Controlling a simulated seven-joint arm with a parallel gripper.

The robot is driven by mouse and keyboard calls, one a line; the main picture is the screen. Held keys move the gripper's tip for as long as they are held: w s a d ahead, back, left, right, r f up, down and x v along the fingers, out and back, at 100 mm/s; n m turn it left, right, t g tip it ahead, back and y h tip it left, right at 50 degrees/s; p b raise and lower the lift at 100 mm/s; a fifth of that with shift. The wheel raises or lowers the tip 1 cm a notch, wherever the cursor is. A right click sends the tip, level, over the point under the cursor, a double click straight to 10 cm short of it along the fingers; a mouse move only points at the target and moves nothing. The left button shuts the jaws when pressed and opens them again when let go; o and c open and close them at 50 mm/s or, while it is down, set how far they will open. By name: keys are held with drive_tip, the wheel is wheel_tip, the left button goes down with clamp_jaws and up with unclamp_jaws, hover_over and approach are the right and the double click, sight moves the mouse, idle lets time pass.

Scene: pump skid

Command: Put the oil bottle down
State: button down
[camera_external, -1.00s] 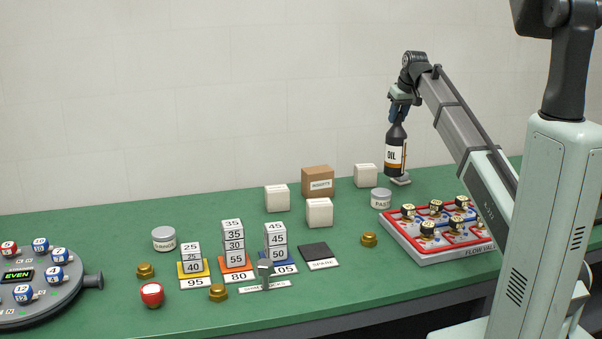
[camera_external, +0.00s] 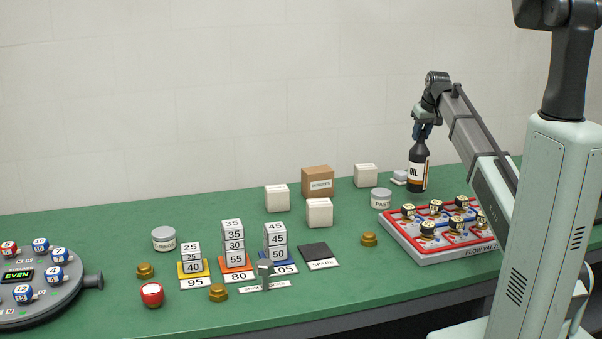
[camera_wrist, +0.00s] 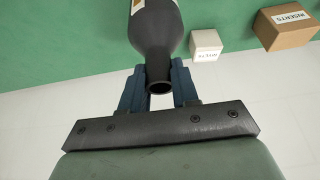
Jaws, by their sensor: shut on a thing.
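The oil bottle (camera_external: 418,172) is black with a white and orange OIL label. It stands upright at the back right of the green table, its base at or very close to the table top; I cannot tell whether it touches. My gripper (camera_external: 422,132) is shut on the bottle's neck from above. In the wrist view the dark bottle (camera_wrist: 156,40) sits between the blue fingers (camera_wrist: 160,88) of my gripper, and its base is out of the frame.
A small white block (camera_external: 399,176) lies just left of the bottle. A grey PASTE tin (camera_external: 381,199) and the red-edged flow valve tray (camera_external: 440,230) are in front. A white box (camera_external: 365,175) and a cardboard INSERTS box (camera_external: 317,181) stand further left. The table behind the tray's right is partly hidden by my arm.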

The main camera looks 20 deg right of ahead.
sight(421, 143)
drive_tip(key=shift+f, duration=2)
drive_tip(key=c, duration=0.8)
unclamp_jaws()
drive_tip(key=shift+c, duration=0.2)
drive_tip(key=v, duration=1.2)
